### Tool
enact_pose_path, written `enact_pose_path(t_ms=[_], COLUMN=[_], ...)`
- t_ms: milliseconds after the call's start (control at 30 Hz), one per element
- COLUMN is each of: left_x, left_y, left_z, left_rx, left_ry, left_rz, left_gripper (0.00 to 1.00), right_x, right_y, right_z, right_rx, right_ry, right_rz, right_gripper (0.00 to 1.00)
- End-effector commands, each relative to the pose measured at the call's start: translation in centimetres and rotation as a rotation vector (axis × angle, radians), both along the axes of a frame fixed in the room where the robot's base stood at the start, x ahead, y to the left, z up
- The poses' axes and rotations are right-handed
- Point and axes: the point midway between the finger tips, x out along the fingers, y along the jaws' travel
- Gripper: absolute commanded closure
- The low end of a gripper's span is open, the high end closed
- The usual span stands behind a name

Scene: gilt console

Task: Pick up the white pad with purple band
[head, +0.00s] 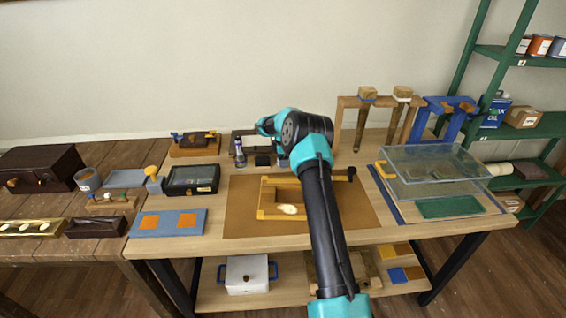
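I cannot clearly make out a white pad with a purple band. A small cream-white oval piece (289,209) lies at the front of a yellow wooden frame (266,213) on the brown mat, but no purple shows on it. My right arm reaches from the bottom edge over the mat to the back of the table. My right gripper (280,160) is at its far end, near a dark tray at the back and well behind the cream piece. It is small and partly hidden by my arm, so its opening is unclear. My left gripper is not in view.
A clear lidded case (437,165) stands at right, before a wooden rack (350,101) with hanging brushes. A black glass-topped box (192,180), a blue board with orange squares (168,223) and a bottle (239,153) are at left. The brown mat (240,222) has bare room.

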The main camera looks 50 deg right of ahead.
Motion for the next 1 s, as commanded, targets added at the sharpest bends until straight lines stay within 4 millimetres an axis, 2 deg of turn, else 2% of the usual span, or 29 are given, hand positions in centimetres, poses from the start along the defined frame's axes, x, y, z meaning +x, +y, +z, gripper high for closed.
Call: enact_pose_path(t_ms=[33,300,633,767,1000], left_x=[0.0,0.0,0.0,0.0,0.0], left_y=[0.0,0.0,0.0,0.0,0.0], left_z=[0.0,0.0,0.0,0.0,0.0], left_rx=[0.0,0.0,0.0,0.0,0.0], left_ry=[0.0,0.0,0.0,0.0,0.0], left_rz=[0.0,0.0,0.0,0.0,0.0], left_gripper=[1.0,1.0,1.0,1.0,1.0], right_x=[0.0,0.0,0.0,0.1,0.1], right_y=[0.0,0.0,0.0,0.0,0.0], right_z=[0.0,0.0,0.6,2.0,6.2], right_rx=[0.0,0.0,-0.001,-0.001,-0.001], right_ry=[0.0,0.0,-0.001,-0.002,-0.004], right_rz=[0.0,0.0,0.0,0.0,-0.001], right_gripper=[0.43,0.67,0.67,0.67,0.67])
